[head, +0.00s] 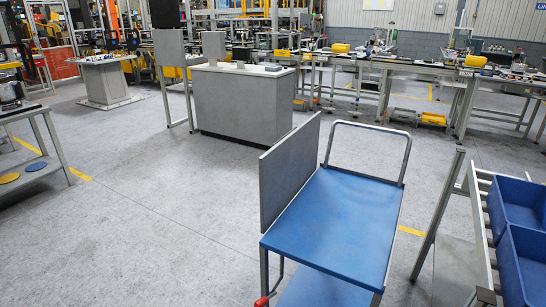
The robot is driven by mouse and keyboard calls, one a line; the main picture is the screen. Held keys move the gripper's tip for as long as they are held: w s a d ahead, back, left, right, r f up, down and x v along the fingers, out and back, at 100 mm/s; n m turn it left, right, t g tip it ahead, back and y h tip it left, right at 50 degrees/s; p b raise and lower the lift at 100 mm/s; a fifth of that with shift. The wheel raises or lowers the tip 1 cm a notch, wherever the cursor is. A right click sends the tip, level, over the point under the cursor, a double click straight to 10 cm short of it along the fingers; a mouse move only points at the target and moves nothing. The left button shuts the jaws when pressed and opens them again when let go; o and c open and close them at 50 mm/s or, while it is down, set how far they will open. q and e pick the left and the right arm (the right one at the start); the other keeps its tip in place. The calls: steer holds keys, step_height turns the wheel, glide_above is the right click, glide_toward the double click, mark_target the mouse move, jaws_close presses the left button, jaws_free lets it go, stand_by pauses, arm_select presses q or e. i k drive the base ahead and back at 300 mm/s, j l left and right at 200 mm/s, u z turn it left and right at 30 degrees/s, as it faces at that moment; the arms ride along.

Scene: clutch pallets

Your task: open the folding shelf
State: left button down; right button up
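A cart with a blue top (338,225) stands in the lower middle of the head view. A flat grey panel (290,172) stands upright along the left edge of the blue top. I take this panel to be the folding shelf, but the view does not confirm it. A grey tubular handle (404,150) rises at the cart's far end. A thin rod with a red end (262,301) shows at the near left corner, cut off by the bottom edge. Neither of my grippers is in view.
A rack with blue bins (522,205) stands close on the right. A grey table (25,182) with yellow and blue discs is at the left edge. A grey cabinet (240,105) stands behind the cart. The floor (150,220) left of the cart is clear.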

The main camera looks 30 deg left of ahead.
mark_target(284, 169)
steer(key=j+z, duration=0.1)
steer(key=j, duration=0.65)
steer(key=j+z, duration=0.1)
steer(key=j, duration=0.65)
steer(key=k+j+z, duration=0.1)
steer(key=j, duration=0.65)
steer(key=k+j+z, duration=0.1)
steer(key=j, duration=0.65)
steer(key=k, duration=0.05)
